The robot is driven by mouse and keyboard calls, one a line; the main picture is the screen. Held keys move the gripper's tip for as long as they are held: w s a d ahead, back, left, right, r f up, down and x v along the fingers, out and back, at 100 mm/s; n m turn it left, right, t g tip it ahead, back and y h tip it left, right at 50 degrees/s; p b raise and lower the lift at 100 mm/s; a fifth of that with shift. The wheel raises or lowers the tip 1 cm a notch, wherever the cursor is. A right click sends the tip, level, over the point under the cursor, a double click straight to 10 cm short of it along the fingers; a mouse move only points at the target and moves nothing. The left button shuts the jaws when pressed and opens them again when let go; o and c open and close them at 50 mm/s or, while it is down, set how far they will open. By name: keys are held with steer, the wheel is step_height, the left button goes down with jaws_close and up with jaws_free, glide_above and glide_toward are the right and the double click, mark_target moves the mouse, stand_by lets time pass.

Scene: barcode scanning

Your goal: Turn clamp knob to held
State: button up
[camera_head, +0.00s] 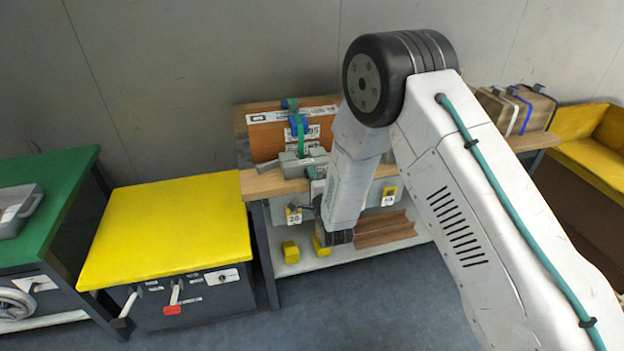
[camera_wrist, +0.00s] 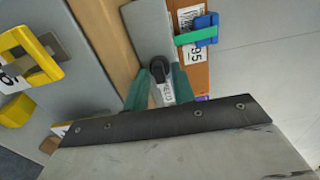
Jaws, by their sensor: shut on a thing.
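The clamp knob (camera_wrist: 159,70) is small and black and stands at the front of a grey clamp body (camera_wrist: 148,28) in the wrist view. My gripper (camera_wrist: 160,76) has its teal fingers on either side of the knob and is shut on it. A small pale plate (camera_wrist: 166,92) with dark lettering shows between the fingers; I cannot read it surely. In the head view the grey clamp (camera_head: 305,161) sits on the wooden bench top, and my arm hides the knob there.
An orange-brown panel (camera_head: 268,139) with a green strap and blue buckle stands behind the clamp. A yellow-topped cabinet (camera_head: 171,228) is to the left, with a green table (camera_head: 40,168) beyond it. Yellow blocks (camera_head: 290,252) lie on the lower shelf.

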steer(key=shift+d+f, duration=0.1)
steer(key=o, duration=0.7)
steer(key=shift+c, duration=0.2)
